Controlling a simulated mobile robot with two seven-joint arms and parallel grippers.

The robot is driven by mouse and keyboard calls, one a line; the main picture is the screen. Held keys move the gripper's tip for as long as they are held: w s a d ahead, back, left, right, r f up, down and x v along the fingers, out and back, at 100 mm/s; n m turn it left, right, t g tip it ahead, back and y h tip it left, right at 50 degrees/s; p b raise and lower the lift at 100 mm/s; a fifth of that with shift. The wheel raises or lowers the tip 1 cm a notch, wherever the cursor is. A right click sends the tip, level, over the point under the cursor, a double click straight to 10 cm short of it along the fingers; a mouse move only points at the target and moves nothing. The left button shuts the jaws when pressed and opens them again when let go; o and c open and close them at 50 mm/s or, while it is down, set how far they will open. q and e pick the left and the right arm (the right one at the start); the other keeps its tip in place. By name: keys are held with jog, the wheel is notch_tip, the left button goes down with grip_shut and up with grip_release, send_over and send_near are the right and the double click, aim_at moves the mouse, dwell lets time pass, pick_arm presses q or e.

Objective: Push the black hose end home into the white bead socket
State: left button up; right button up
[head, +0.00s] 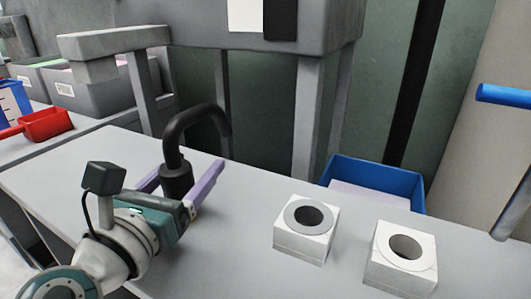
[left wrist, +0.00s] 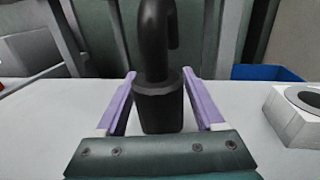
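The black hose end (head: 176,179) is a thick collar with a thinner hose rising from it and hooking over at the top. It looks upright; its foot is hidden in the head view and appears to meet the table in the left wrist view (left wrist: 160,108). My left gripper (head: 180,176) has its purple fingers on either side of the collar, with gaps showing in the left wrist view. The white bead socket (head: 421,272) is the right-hand white block, with a white ring around a dark, empty-looking hole. My right gripper is out of view.
Another white block (head: 299,246) with a grey ring stands left of the white-ringed one; it also shows in the left wrist view (left wrist: 293,122). A blue bin (head: 392,180) is behind them. A grey press frame (head: 308,120) stands at the back. The table (head: 225,238) between hose and blocks is clear.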

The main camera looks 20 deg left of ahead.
pick_arm(q)
grip_shut()
dwell(0.3)
jog(key=shift+r, duration=0.1)
